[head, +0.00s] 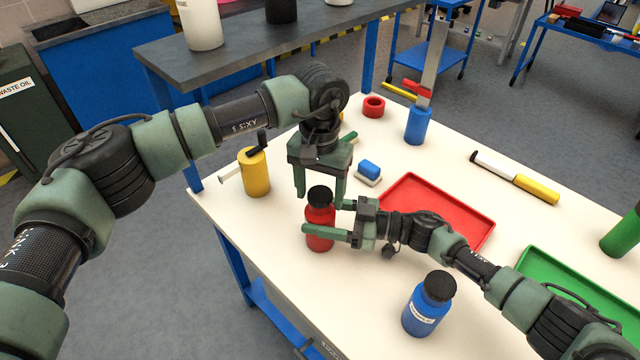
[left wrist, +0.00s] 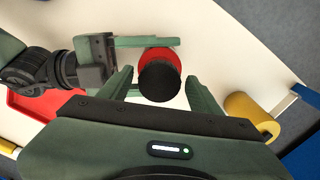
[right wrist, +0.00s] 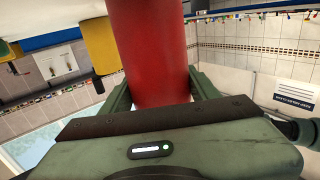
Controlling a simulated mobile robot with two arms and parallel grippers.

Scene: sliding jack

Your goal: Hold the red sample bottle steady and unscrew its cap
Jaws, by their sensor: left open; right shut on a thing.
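The red sample bottle (head: 320,228) with its black cap (head: 320,195) stands upright near the table's left edge. My right gripper (head: 322,218) is shut on the bottle's body from the right; the red body fills the right wrist view (right wrist: 152,50) between the fingers. My left gripper (head: 321,190) points down above the bottle, open, with its fingers either side of the cap.
A blue bottle (head: 428,305) stands in front right, a yellow canister (head: 254,172) at left. A red tray (head: 440,185), a blue-and-white block (head: 368,172), a blue holder (head: 418,125) and a green tray (head: 535,265) are farther right or back. The table (head: 300,295) is bare in front of the bottle.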

